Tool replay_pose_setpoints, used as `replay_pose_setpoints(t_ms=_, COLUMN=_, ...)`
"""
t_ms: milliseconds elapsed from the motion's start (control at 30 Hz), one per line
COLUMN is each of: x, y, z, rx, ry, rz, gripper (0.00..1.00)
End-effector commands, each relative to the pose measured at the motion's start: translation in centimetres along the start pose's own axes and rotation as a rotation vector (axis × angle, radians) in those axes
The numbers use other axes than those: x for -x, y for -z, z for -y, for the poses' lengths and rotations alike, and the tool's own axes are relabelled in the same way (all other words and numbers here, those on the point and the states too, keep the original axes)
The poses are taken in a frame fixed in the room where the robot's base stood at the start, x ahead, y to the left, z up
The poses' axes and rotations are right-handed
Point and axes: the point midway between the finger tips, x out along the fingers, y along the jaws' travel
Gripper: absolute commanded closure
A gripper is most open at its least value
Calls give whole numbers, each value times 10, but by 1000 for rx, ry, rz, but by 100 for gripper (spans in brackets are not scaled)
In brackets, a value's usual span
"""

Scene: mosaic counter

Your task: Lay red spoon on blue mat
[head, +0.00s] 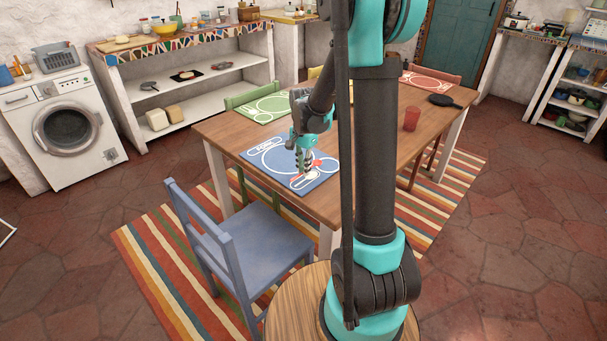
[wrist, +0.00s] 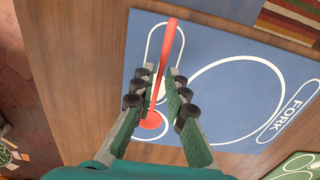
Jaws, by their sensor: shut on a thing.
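The red spoon (wrist: 167,52) is between the fingers of my gripper (wrist: 160,84) in the wrist view. Its handle points up the picture and its bowl lies near the base of the fingers. My gripper is shut on it. The spoon is over the long white outline at one end of the blue mat (wrist: 215,45), roughly in line with it. I cannot tell whether the spoon touches the mat. In the head view my gripper (head: 304,168) is low over the right part of the blue mat (head: 262,168), and hides part of the spoon.
The wooden table (head: 222,128) also bears a green mat (head: 262,110), a red mat (head: 432,82), a red cup (head: 411,119) and a dark pan (head: 441,100). A blue chair (head: 262,245) stands at the near side. Bare wood surrounds the blue mat.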

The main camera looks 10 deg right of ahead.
Motion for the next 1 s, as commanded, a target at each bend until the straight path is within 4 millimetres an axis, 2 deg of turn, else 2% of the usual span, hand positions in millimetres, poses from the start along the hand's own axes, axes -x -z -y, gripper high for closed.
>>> replay_pose_setpoints(t_ms=100, x=-18, y=0, z=1, rx=0, ry=0, rz=0, gripper=100)
replay_pose_setpoints(t_ms=200, x=-26, y=0, z=0, rx=0, ry=0, rz=0, gripper=100)
replay_pose_setpoints(t_ms=600, x=-30, y=0, z=0, rx=0, ry=0, rz=0, gripper=100)
replay_pose_setpoints(t_ms=633, x=-30, y=0, z=0, rx=0, ry=0, rz=0, gripper=84)
replay_pose_setpoints(t_ms=767, x=-30, y=0, z=0, rx=0, ry=0, rz=0, gripper=68)
replay_pose_setpoints(t_ms=1000, x=-30, y=0, z=0, rx=0, ry=0, rz=0, gripper=66)
